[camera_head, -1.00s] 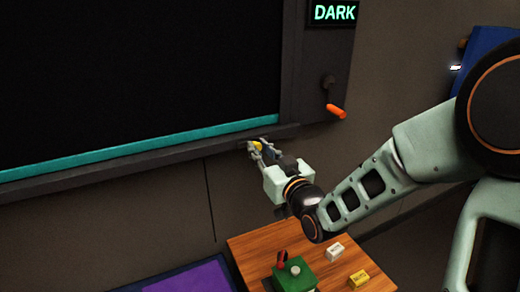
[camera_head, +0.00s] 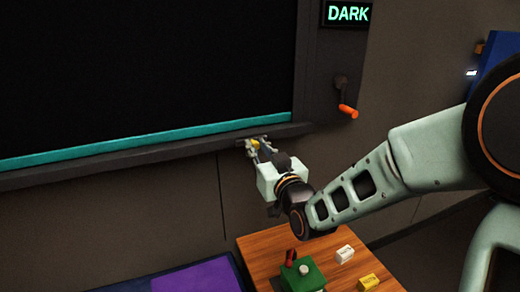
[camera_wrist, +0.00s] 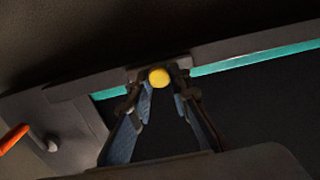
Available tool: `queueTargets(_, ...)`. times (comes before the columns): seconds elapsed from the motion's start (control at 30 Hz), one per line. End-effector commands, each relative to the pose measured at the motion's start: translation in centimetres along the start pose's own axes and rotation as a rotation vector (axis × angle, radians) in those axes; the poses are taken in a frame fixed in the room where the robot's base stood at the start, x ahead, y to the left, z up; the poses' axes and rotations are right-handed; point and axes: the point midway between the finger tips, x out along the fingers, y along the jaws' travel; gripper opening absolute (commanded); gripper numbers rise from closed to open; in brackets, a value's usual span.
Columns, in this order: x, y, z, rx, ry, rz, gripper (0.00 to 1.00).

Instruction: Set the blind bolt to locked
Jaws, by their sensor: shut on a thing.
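The blind bolt's yellow knob (camera_head: 254,143) sits on the dark lower rail of the blind frame, just below the teal strip. My gripper (camera_head: 256,149) reaches up to it with its fingers around the knob. In the wrist view the round yellow knob (camera_wrist: 159,78) shows between the tips of my gripper (camera_wrist: 160,88), which is shut on it. The bolt's plate and any lock marks are mostly hidden by the fingers, so I cannot tell its setting.
A crank with an orange handle (camera_head: 348,111) hangs right of the black blind (camera_head: 140,70), under a lit sign (camera_head: 347,13) reading DARK. Below my arm, a wooden table (camera_head: 262,246) holds a green box (camera_head: 301,276), a white block (camera_head: 345,254) and a yellow block (camera_head: 368,283).

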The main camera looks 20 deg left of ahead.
Motion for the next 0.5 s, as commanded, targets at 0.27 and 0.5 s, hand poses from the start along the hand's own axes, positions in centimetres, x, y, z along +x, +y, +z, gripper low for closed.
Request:
queueTargets(0.27, 0.00, -0.46, 0.02, -0.001, -0.001, -0.010, 0.35)
queueTargets(0.5, -0.18, -0.29, 0.01, -0.001, -0.001, -0.006, 0.35)
